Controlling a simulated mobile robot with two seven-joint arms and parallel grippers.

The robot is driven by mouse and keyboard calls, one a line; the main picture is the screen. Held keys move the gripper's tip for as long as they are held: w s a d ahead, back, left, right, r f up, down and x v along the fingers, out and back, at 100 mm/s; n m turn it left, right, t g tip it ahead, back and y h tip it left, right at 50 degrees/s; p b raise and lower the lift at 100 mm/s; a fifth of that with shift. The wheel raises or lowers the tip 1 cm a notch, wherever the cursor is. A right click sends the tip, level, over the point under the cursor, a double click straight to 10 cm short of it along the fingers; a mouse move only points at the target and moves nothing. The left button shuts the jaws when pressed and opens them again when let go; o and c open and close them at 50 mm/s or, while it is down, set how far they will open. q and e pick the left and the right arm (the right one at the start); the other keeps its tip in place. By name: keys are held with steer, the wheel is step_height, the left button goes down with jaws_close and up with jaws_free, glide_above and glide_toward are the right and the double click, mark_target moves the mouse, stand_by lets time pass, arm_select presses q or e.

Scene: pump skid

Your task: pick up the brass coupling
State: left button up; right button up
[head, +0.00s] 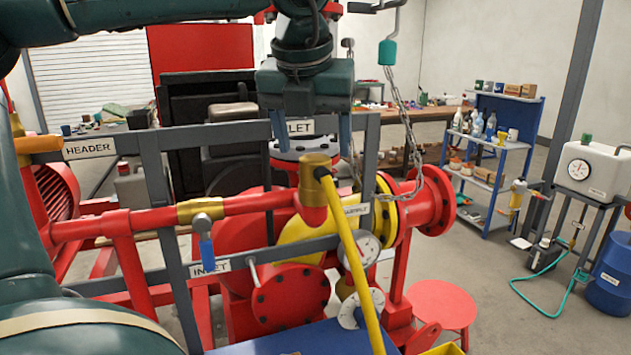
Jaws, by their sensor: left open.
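A short brass coupling (314,172) sits upright on a red pipe end, near the middle of the head view. A second brass fitting (200,211) is around the red horizontal pipe, left of it, with a blue-handled valve below. My left gripper (311,138) comes down from the top with its two blue fingers apart. In the picture it is just above the upright brass coupling, one finger to each side. Nothing shows between the fingers; I cannot tell the exact depth gap. My right gripper is not in view.
A long yellow bar (352,255) slants down from beside the coupling. A grey frame (158,185) with labels stands around the red and yellow pump (300,240). Gauges (371,300) sit close by. A chain hangs right of the gripper.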

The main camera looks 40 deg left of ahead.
mark_target(315, 157)
arm_select(q)
steer(key=x, duration=0.3)
steer(key=shift+w+a+f+p, duration=0.1)
steer(key=shift+w+f+p, duration=0.05)
steer(key=shift+f+p, duration=0.25)
steer(key=shift+f, duration=0.2)
steer(key=shift+c, duration=0.3)
steer(key=shift+r, duration=0.1)
steer(key=c, duration=1.1)
step_height(315, 157, up, 10)
steer(key=shift+b, duration=0.3)
steer(key=shift+a, duration=0.1)
